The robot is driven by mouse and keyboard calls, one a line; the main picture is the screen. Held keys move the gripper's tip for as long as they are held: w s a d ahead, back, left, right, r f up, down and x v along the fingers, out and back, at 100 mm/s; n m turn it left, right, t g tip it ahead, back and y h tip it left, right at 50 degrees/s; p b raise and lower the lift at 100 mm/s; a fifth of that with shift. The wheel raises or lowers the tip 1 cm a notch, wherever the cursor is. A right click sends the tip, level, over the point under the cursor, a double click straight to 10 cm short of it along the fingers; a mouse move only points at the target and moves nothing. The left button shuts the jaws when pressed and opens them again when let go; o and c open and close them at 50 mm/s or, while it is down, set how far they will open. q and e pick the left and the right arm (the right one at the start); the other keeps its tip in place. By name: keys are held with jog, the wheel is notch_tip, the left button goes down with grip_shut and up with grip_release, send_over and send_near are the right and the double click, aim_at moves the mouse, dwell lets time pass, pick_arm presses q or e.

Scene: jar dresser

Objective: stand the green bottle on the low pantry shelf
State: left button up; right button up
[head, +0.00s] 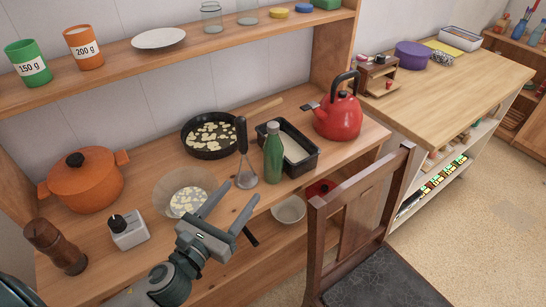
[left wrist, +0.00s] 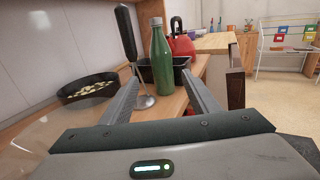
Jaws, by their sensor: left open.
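The green bottle (head: 273,155) stands upright on the wooden dresser top, in front of a dark loaf tin. In the left wrist view the green bottle (left wrist: 162,62) shows ahead, between the fingertips in the picture. My left gripper (head: 243,190) is open and empty, short of the bottle and apart from it; it also shows in the left wrist view (left wrist: 163,82). A low wooden shelf unit (head: 537,52) with bottles shows at the far right; I cannot tell whether it is the pantry shelf. My right gripper is not in view.
A dark-handled masher (head: 242,150) stands just left of the bottle. The loaf tin (head: 299,152) and red kettle (head: 339,115) are behind and right. A glass bowl (head: 187,192) lies near my gripper. A wooden chair (head: 360,205) stands in front. Floor at right is clear.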

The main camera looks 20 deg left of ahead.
aim_at(268, 160)
pick_arm(q)
jog(key=w+p, duration=0.1)
jog(key=w, duration=0.2)
jog(key=w+d+p, duration=0.1)
jog(key=w, duration=0.3)
jog(key=w+d+p, duration=0.1)
jog(key=w, duration=0.3)
jog(key=shift+w+p, duration=0.15)
jog(key=shift+p, duration=0.25)
jog(key=shift+w+d, duration=0.15)
jog(key=shift+w, duration=0.25)
jog(key=shift+w+d+r+p, duration=0.1)
jog(key=shift+w+d+p, duration=0.05)
jog(key=shift+w+p, duration=0.35)
jog(key=w, duration=0.1)
jog(key=w+p, duration=0.1)
jog(key=w, duration=0.1)
jog(key=shift+d, duration=0.4)
jog(key=shift+w+d, duration=0.1)
jog(key=shift+w, duration=0.45)
